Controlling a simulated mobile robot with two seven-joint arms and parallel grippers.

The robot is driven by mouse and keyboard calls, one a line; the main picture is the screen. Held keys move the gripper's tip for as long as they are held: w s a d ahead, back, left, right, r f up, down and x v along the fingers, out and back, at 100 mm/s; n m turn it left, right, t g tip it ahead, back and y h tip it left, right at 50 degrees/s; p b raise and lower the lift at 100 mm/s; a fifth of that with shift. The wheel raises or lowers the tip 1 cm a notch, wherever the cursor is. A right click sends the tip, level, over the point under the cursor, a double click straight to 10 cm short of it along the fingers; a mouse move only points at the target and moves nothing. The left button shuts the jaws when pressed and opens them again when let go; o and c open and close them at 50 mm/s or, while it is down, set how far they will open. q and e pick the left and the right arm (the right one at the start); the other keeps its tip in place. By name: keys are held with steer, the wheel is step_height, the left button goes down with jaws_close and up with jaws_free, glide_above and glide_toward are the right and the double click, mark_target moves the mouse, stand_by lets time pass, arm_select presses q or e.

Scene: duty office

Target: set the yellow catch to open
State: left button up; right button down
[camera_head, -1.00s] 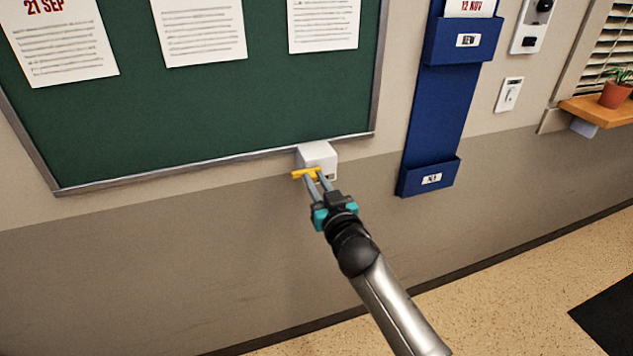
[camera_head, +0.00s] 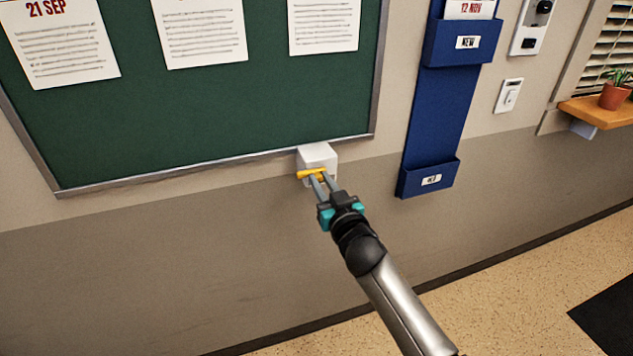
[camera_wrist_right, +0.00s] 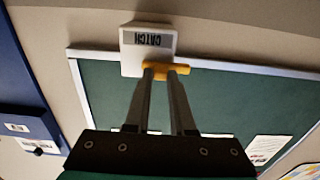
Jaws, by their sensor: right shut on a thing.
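The yellow catch (camera_head: 307,175) is a small bar on the front of a white box (camera_head: 317,154) fixed at the lower edge of the green board. In the right wrist view the box (camera_wrist_right: 134,48) bears the label "CATCH", and the yellow catch (camera_wrist_right: 184,70) crosses at the fingertips. My right gripper (camera_head: 319,178) is shut on the yellow catch; its fingertips (camera_wrist_right: 166,72) hide part of it. In the head view the bar lies nearly level. My left gripper is not in view.
The green notice board (camera_head: 200,110) with paper sheets fills the upper left. A blue wall rack (camera_head: 440,110) hangs to the right. Further right are a light switch (camera_head: 509,96) and a wooden shelf (camera_head: 600,111) with a potted plant (camera_head: 614,95). The wall below is clear.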

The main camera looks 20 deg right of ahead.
steer(key=d, duration=0.2)
steer(key=shift+d, duration=0.3)
steer(key=c, duration=0.8)
jaws_free()
steer(key=shift+o, duration=0.2)
steer(key=s+p, duration=0.2)
steer(key=s, duration=1.3)
steer(key=shift+d, duration=0.2)
steer(key=shift+s, duration=0.1)
